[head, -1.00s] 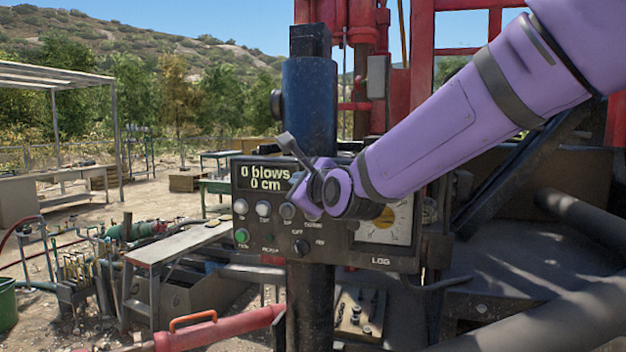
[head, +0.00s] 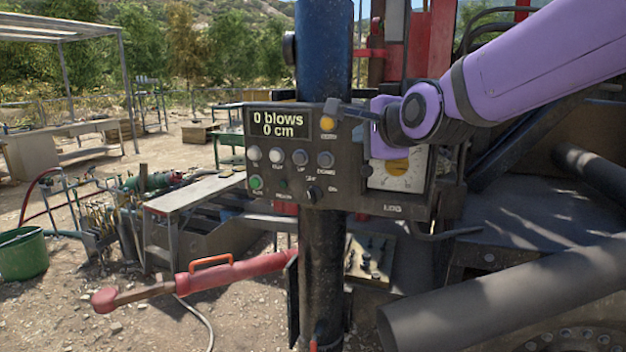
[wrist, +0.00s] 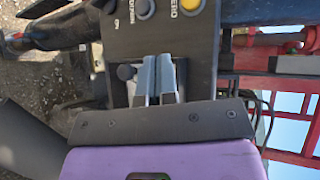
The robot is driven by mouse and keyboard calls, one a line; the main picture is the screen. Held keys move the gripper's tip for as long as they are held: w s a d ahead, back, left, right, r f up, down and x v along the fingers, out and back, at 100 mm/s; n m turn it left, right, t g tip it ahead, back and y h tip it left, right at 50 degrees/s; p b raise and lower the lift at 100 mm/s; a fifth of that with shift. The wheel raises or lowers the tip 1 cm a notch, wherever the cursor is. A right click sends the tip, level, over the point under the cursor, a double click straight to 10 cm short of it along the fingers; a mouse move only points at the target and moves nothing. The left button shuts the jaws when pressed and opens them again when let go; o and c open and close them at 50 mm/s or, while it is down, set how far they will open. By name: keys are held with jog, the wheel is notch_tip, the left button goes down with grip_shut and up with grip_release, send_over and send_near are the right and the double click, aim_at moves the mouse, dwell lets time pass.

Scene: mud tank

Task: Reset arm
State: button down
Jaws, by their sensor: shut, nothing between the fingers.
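My purple arm reaches in from the upper right in the head view. My gripper (head: 338,108) is in front of the control box (head: 350,202), near its yellow zero button (head: 327,124). In the wrist view the two grey fingers (wrist: 158,82) lie side by side, shut and empty, over the panel face. I cannot tell whether the fingertips touch the panel. The box's display (head: 279,123) reads "0 blows 0 cm". My gripper and wrist partly hide the dial (head: 395,172) at right.
A blue and black column (head: 323,60) runs behind the box. A red bar with an orange handle (head: 211,261) lies low at left. A thick grey pipe (head: 510,300) crosses the lower right. A bench (head: 190,195) and green bucket (head: 22,254) stand on the left.

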jog(key=s+d+f+n+g+h, duration=0.2)
jog(key=s+d+f+n+g, duration=0.2)
jog(key=s+d+n, duration=0.3)
jog(key=s+d+f+n+g+h, duration=0.3)
jog(key=s+d+n, duration=0.5)
jog(key=s+d, duration=0.5)
jog(key=s+f, duration=0.1)
jog(key=s, duration=0.6)
jog(key=shift+d+f+g, duration=0.3)
jog(key=shift+g, duration=0.1)
jog(key=shift+s, duration=0.15)
